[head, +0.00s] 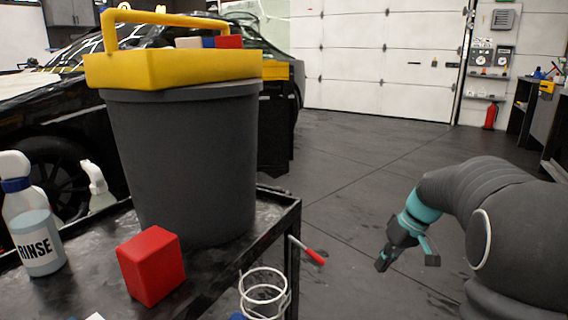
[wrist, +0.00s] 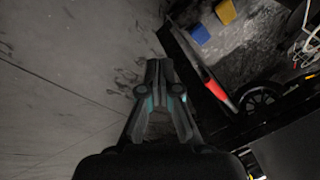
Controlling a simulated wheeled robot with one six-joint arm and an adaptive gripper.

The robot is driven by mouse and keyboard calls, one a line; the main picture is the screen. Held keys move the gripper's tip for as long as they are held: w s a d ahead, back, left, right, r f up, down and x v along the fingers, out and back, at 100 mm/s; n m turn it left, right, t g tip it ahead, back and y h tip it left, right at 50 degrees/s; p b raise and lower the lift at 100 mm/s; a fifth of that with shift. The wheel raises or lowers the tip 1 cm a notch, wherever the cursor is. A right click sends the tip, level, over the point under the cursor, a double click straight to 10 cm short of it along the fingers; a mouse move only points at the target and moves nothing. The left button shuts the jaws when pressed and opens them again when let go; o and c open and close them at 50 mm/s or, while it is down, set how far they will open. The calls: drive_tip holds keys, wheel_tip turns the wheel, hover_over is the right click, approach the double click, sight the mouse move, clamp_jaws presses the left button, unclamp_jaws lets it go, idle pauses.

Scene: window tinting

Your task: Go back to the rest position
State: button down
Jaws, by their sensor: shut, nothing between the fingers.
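My gripper (head: 384,262) hangs over the open floor to the right of the black cart in the head view, pointing down and left. In the wrist view my gripper (wrist: 158,66) has its fingertips together, with nothing held between them. The dark floor (wrist: 60,90) lies beneath it. My gripper is apart from the cart and from everything on it.
The black cart (head: 273,222) holds a grey bucket (head: 185,160) with a yellow tray (head: 170,70), a red block (head: 151,266) and a rinse bottle (head: 38,228). A red-handled tool (head: 314,256) sticks out from its side.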

drive_tip(key=s+a+r+m+t+h+p, duration=0.1)
drive_tip(key=s+a+r+p, duration=0.1)
drive_tip(key=s, duration=0.7)
drive_tip(key=s+a+r+m+t+h+p, duration=0.1)
drive_tip(key=s+a+r, duration=0.3)
drive_tip(key=s, duration=0.4)
drive_tip(key=s+a+r+m+t+h+p, duration=0.1)
drive_tip(key=s+a+r+t+h+p, duration=0.1)
drive_tip(key=s, duration=0.7)
drive_tip(key=shift+s+a+r+p, duration=0.45)
drive_tip(key=shift+r+p, duration=0.35)
drive_tip(key=shift+r, duration=0.6)
